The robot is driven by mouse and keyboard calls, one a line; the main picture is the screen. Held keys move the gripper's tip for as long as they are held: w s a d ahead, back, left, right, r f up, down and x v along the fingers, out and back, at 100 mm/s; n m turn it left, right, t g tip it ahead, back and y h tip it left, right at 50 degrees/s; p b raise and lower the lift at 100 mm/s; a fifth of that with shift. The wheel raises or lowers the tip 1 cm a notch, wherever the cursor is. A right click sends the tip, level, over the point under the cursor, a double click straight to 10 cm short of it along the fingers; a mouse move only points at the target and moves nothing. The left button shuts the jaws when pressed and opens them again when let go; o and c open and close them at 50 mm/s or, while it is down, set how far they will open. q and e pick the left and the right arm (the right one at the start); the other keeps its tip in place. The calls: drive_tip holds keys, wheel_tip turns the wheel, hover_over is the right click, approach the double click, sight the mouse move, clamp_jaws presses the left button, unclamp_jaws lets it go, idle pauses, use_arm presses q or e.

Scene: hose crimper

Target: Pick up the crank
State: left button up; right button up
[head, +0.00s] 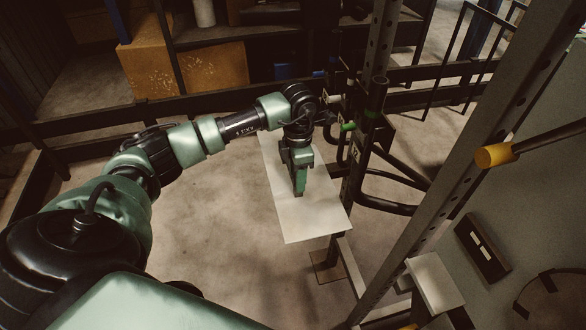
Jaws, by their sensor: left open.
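My left arm reaches in from the left. Its gripper (298,188) points down over a pale flat board (318,221) beside the dark metal frame. The jaws are seen nearly edge-on. They look empty, and nothing shows clearly between the fingers. I cannot pick out the crank with certainty. A dark bar with a yellow-orange end (495,155) sticks in from the right edge, well apart from the gripper; I cannot tell whether it is the crank. My right gripper is not in view.
A dark upright post with a green band (375,97) and curved black hoses (394,207) stand just right of the gripper. A slanted grey perforated post (449,172) crosses the right side. Cardboard boxes (148,66) stand at the back left. Concrete floor (215,225) is open below the arm.

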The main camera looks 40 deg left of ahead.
use_arm(q)
clamp_jaws()
drive_tip(key=shift+w+r, duration=0.1)
idle(1.3)
